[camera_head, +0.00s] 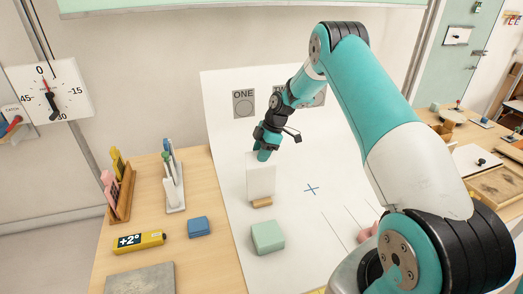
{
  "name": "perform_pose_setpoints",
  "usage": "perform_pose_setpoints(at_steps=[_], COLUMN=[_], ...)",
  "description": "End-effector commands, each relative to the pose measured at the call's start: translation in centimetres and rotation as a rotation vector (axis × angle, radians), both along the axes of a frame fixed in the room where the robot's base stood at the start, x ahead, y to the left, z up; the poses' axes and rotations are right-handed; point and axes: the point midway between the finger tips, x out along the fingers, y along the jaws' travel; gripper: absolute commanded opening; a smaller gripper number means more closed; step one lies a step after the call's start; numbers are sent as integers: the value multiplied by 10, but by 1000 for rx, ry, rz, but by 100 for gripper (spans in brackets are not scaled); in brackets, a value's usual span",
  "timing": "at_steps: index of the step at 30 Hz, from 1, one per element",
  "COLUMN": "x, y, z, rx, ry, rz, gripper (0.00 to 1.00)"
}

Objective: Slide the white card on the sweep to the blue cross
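The white card (261,180) stands upright on the white sweep (283,262), with a small wooden block (262,203) at its foot. The blue cross (311,189) is marked on the sweep to the right of the card, with bare sweep between them. My gripper (264,156) points down at the card's top edge. Its tip overlaps that edge in the picture. I cannot tell whether it touches the card, stands behind it or is open or shut, as the fingers are small and partly hidden.
A pale green block (268,237) sits in front of the card. Thin lines and a pink object (368,232) lie right of it, the latter partly behind my arm. A blue block (198,227) and yellow box (138,242) are on the wooden table left.

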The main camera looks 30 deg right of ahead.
Motion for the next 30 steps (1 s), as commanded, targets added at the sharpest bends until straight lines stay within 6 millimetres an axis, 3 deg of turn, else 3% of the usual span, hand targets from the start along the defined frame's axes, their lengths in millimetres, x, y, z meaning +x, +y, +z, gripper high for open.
perform_pose_setpoints(at_steps=[6, 11, 30], x=[0, 0, 0], y=[0, 0, 0], z=[0, 0, 4], rx=[0, 0, 0], ry=[0, 0, 0], rz=[0, -1, -1], gripper=[36, 0, 0])
